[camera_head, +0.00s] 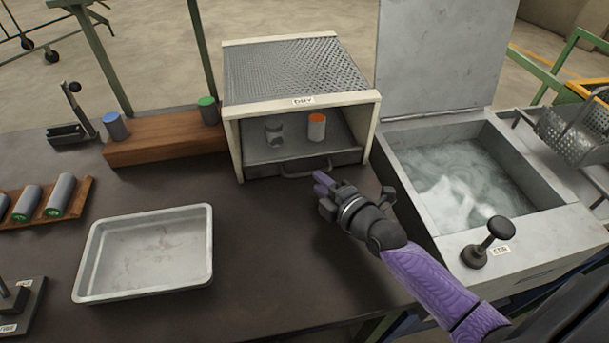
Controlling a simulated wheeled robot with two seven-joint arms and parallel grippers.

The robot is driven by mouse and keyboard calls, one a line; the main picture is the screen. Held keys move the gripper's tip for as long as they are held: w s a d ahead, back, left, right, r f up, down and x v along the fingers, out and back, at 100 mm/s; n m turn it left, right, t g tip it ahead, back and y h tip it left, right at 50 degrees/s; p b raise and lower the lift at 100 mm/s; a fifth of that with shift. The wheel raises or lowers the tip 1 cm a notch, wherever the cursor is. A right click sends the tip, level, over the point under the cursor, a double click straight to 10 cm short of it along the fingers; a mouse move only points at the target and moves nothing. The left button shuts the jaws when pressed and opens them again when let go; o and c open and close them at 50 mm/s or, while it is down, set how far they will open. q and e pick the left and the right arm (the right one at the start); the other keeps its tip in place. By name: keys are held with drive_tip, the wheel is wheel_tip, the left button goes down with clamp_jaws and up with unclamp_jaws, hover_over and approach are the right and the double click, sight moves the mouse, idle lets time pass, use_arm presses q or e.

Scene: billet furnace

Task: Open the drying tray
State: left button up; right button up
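The drying tray (266,172) is a dark grey drawer with a bar handle (307,171) on its front. It sits inside a cream-framed box labelled DRY, with its front about level with the box opening. A plain grey cylinder (274,133) and an orange-topped cylinder (317,127) stand on it. My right gripper (325,184) is just in front of and below the handle, near its right end. I cannot tell whether it touches the handle or how far its fingers are apart. My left gripper is not in view.
A water-filled tank (407,186) with a raised lid stands to the right, with a black knob (488,242) at its front. An empty metal pan (93,250) lies at front left. A wooden block (165,142) holds two cylinders left of the box. The bench before the box is clear.

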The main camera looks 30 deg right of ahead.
sight(308, 172)
drive_tip(key=b+x, duration=0.1)
drive_tip(key=x, duration=0.3)
drive_tip(key=shift+w+f, duration=0.1)
drive_tip(key=shift+f, duration=0.05)
drive_tip(key=shift+w+a, duration=0.1)
drive_tip(key=shift+w, duration=0.25)
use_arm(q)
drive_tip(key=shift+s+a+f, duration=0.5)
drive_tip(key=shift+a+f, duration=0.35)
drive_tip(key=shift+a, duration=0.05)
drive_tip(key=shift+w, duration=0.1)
use_arm(e)
drive_tip(key=c, duration=0.4)
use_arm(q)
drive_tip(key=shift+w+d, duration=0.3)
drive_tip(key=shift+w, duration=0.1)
use_arm(e)
clamp_jaws()
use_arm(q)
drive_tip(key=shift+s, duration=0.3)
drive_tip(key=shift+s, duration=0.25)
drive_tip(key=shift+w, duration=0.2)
